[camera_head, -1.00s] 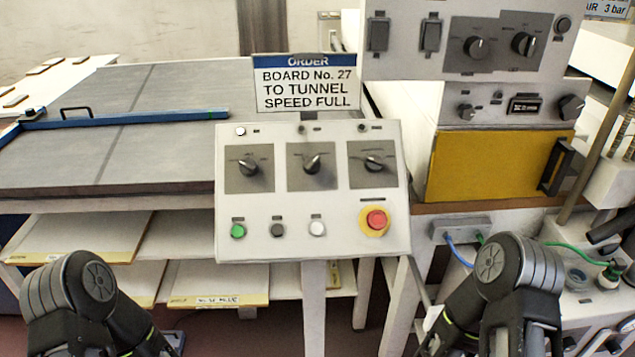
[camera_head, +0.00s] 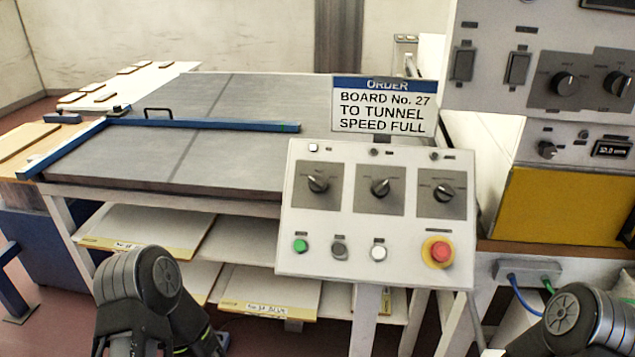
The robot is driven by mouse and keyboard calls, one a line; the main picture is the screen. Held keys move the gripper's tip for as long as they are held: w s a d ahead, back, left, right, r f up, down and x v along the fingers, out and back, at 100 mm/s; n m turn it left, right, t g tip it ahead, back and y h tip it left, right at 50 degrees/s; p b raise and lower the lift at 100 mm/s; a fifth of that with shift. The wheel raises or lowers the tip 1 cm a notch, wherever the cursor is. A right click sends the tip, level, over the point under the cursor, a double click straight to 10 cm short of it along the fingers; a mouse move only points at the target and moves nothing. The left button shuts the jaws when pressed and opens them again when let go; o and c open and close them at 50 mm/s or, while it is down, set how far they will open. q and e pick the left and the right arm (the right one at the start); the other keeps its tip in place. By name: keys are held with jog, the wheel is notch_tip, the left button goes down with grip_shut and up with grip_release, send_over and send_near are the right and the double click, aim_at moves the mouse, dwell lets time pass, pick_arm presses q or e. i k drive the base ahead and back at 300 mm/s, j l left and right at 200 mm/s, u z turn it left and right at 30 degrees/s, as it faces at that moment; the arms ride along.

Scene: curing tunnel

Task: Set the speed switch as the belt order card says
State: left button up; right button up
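The order card (camera_head: 383,106) is white with a blue header and stands above the control panel. It reads "BOARD No. 27 TO TUNNEL SPEED FULL". The white sloped control panel (camera_head: 340,255) carries three black rotary switches on grey plates: a left one (camera_head: 318,185), a middle one (camera_head: 380,188) and a right one (camera_head: 443,192). Their labels are too small to read, so I cannot tell which is the speed switch. My two arms show at the bottom left and bottom right, well apart from the panel. Both grippers are out of the picture.
Below the switches are a green button (camera_head: 300,246), a grey one, a white one (camera_head: 378,253) and a red stop button (camera_head: 441,252). A grey table with a blue rail (camera_head: 200,124) stands left. A machine with a yellow panel (camera_head: 560,208) stands right.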

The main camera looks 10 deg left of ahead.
aim_at(318, 184)
jog(key=k+l, duration=0.1)
jog(key=l, duration=0.3)
jog(key=k+l, duration=0.1)
jog(key=l, duration=0.3)
jog(key=k+l, duration=0.1)
jog(key=l, duration=0.3)
jog(key=k+l, duration=0.1)
jog(key=l, duration=0.3)
jog(key=k+l, duration=0.1)
jog(key=l, duration=0.3)
